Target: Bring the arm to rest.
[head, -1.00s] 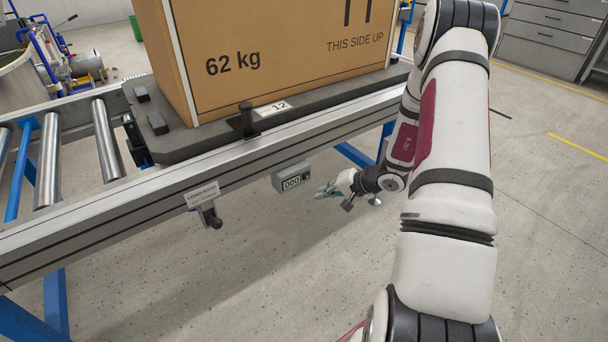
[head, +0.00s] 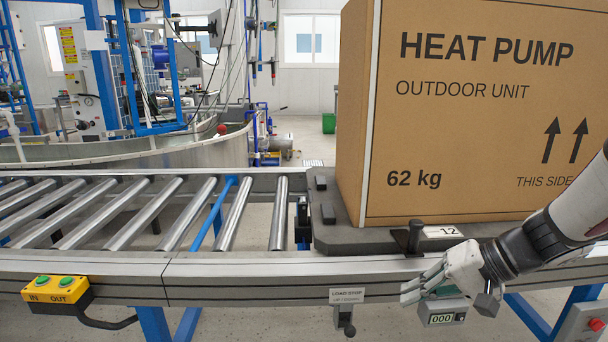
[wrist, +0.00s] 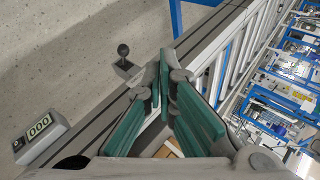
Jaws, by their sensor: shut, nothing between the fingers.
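My gripper (head: 412,290) is at the right in the head view, in front of the conveyor's front rail (head: 240,280) and just above a small grey counter box (head: 442,312) reading 000. In the wrist view my gripper (wrist: 163,85) shows green finger pads that come together at the tips, with nothing between them. The counter box also shows at the lower left of the wrist view (wrist: 40,132). The load stop lever (head: 345,312) hangs below its label, left of my gripper; its black knob shows in the wrist view (wrist: 123,50).
A large cardboard heat pump box (head: 450,110) stands on a dark pallet plate (head: 325,232) behind my gripper. Bare rollers (head: 150,212) lie to the left. A yellow IN/OUT button box (head: 57,291) sits on the rail at left. Open floor lies in front of the conveyor.

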